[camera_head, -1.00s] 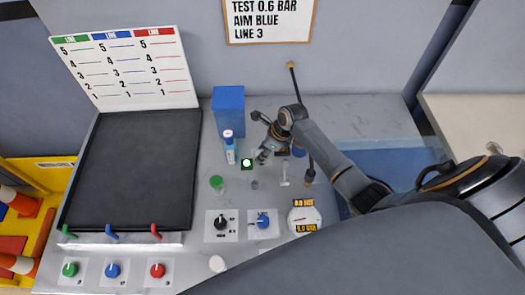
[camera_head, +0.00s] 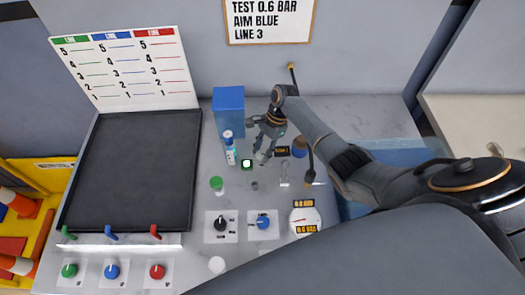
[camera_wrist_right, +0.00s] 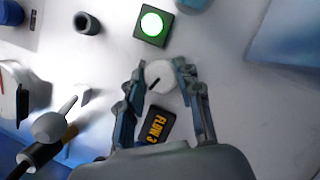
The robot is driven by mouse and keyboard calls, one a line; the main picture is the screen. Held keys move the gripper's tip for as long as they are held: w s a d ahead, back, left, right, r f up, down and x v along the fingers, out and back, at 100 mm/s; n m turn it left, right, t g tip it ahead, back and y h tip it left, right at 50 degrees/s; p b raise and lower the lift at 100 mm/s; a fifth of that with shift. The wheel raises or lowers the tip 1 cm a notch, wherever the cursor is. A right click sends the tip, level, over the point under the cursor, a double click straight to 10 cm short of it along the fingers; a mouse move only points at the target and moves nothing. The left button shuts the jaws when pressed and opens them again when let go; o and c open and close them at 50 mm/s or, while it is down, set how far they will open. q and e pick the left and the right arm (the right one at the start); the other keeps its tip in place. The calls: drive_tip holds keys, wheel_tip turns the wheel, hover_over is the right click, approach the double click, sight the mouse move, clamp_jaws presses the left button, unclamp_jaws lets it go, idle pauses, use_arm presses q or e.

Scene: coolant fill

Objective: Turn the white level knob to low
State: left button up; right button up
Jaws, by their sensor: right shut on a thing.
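The white knob (camera_wrist_right: 160,76) with a dark pointer mark sits between the fingertips of my right gripper (camera_wrist_right: 159,72) in the right wrist view. The mark points toward the lower left of that picture. Both fingers close on the knob's sides. The display also shows in the head view (camera_head: 282,151), right of the gripper. My left gripper is not in view.
Black (camera_head: 221,224) and blue (camera_head: 263,222) knobs and a gauge (camera_head: 304,220) lie nearer. A dark board (camera_head: 135,170) fills the left.

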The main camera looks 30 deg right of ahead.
drive_tip(key=n, duration=0.2)
drive_tip(key=n+g+h+b, duration=0.1)
drive_tip(key=n, duration=0.1)
drive_tip(key=shift+w+f+n+g, duration=0.1)
drive_tip(key=shift+w+n+g, duration=0.05)
drive_tip(key=shift+n+g, duration=0.15)
drive_tip(key=shift+n+g+h+b, duration=0.6)
drive_tip(key=shift+n+b, duration=0.1)
drive_tip(key=shift+n, duration=1.6)
drive_tip(key=o, duration=1.2)
drive_tip(key=shift+c, duration=0.2)
drive_tip(key=shift+w, duration=0.1)
drive_tip(key=v, duration=1.2)
drive_tip(key=shift+w+a, duration=0.1)
drive_tip(key=shift+c, duration=0.2)
